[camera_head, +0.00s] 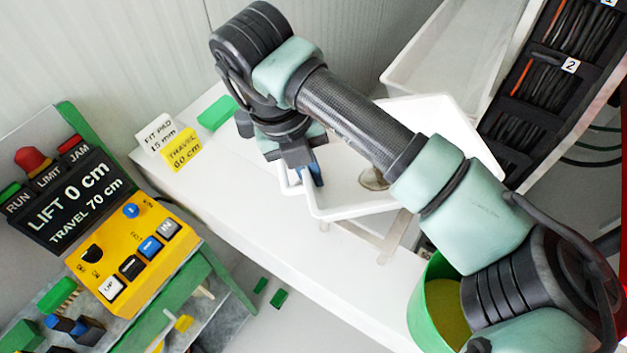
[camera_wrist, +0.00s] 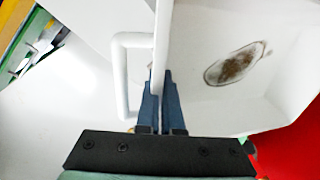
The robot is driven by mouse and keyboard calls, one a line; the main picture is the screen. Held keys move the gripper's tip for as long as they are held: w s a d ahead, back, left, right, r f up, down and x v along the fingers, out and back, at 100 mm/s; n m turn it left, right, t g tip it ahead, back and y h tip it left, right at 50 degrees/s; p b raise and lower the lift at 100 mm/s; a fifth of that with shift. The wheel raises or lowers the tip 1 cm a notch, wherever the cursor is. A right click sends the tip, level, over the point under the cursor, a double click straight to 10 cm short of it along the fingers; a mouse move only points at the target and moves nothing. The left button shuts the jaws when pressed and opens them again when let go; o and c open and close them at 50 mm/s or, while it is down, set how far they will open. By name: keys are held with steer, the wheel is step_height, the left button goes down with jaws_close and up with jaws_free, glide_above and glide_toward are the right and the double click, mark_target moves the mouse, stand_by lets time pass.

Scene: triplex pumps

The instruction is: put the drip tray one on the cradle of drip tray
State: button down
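A white drip tray (camera_head: 440,115) with a dark oily stain inside is at the middle of the white bench in the head view. The wrist view shows its inside (camera_wrist: 285,55) and a U-shaped white handle (camera_wrist: 121,75) on its near wall. My gripper (camera_head: 313,178) is at the tray's left side. In the wrist view its blue fingers (camera_wrist: 161,78) straddle the white rim beside the handle, close together with the rim between them. A pale frame (camera_head: 385,246), perhaps the cradle, shows partly under the tray. I cannot tell whether the tray rests on it.
Another white tray (camera_head: 455,60) is behind, at upper right, beside a black cable rack (camera_head: 550,70). A yellow control box (camera_head: 135,255) is at left.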

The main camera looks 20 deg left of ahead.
steer(key=x, duration=0.1)
steer(key=p+x, duration=0.1)
steer(key=x, duration=0.1)
steer(key=shift+s+a+f, duration=0.15)
steer(key=shift+a+f, duration=0.1)
steer(key=shift+f, duration=0.15)
steer(key=shift+f+b, duration=0.25)
steer(key=shift+b, duration=0.05)
steer(key=c, duration=1.1)
jaws_free()
steer(key=shift+r, duration=0.1)
